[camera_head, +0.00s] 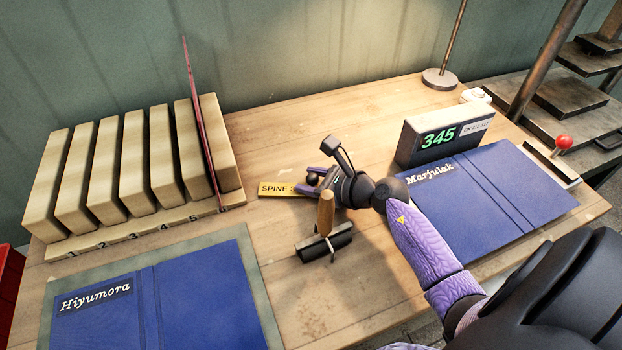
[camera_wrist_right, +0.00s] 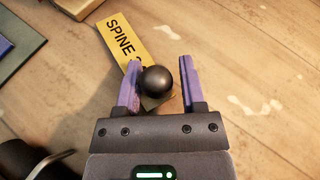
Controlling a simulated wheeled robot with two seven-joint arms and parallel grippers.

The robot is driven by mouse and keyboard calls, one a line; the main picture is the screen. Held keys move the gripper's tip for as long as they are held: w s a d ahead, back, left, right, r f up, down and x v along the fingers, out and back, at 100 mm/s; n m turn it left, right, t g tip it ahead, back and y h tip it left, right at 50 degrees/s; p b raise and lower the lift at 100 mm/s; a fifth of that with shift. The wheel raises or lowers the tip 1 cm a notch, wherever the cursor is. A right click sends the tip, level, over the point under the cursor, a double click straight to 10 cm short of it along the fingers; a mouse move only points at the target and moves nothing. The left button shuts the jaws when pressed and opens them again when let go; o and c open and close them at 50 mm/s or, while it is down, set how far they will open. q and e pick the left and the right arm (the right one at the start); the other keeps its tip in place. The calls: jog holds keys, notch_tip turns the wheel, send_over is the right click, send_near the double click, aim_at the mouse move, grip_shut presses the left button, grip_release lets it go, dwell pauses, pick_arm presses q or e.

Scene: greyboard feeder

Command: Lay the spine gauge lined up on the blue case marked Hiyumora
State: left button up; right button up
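The spine gauge (camera_head: 274,188) is a flat yellow bar lettered "SPINE" that lies on the bench. It also shows in the right wrist view (camera_wrist_right: 122,38), with a round black knob (camera_wrist_right: 157,82) near its end. My right gripper (camera_head: 314,181) is over that end; in the right wrist view its two purple fingers (camera_wrist_right: 160,82) stand either side of the knob. A gap shows at the right finger, so it looks open. The blue case marked Hiyumora (camera_head: 205,295) lies open and flat on a grey-green board at the lower left. My left gripper is not in view.
A wooden rack (camera_head: 150,226) of numbered slots holds several boards at the back left. A wooden-handled tool (camera_head: 325,246) stands between the gauge and me. The Marjulak case (camera_head: 500,195) and a display reading 345 (camera_head: 440,137) are at right.

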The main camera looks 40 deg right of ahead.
jog(key=shift+o, duration=0.8)
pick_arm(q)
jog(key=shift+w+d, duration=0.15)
pick_arm(e)
jog(key=shift+r, duration=0.15)
jog(key=shift+s+d+r+p, duration=0.1)
jog(key=shift+s+p, duration=0.2)
jog(key=p+v, duration=0.2)
jog(key=v, duration=0.8)
jog(key=shift+s+d+r, duration=0.1)
jog(key=shift+s+r, duration=0.05)
jog(key=shift+s, duration=0.1)
jog(key=shift+o, duration=0.4)
jog(key=shift+s+d+r, duration=0.15)
jog(key=shift+s, duration=0.2)
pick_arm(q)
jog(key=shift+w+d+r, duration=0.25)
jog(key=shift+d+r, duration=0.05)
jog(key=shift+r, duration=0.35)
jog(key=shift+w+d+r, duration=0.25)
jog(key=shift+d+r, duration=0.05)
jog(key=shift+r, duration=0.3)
